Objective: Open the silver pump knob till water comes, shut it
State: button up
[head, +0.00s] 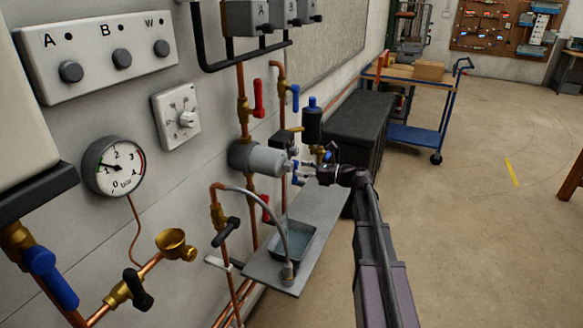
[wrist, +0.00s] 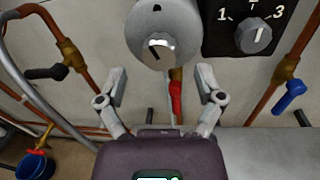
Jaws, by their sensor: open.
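The grey round pump (head: 258,158) is mounted on the copper pipes at the wall. In the wrist view its round face (wrist: 143,20) is at the top middle, with the silver knob (wrist: 160,46) low on that face, showing a dark slanted mark. The knob is not clear in the head view. My gripper (head: 302,172) is in front of the pump. In the wrist view my gripper (wrist: 161,76) is open and empty, its fingertips to either side and a little below the knob. I cannot tell how far they are from it. No water shows at the knob.
A black numbered dial box (wrist: 253,36) sits right of the pump. A red lever (wrist: 176,98) shows below it, between my fingers. A grey shelf (head: 318,215) below carries a dark tray (head: 306,246) and a hose (head: 268,202).

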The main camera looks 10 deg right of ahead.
aim_at(292, 167)
jog(key=shift+x, duration=1.8)
jog(key=c, duration=1.1)
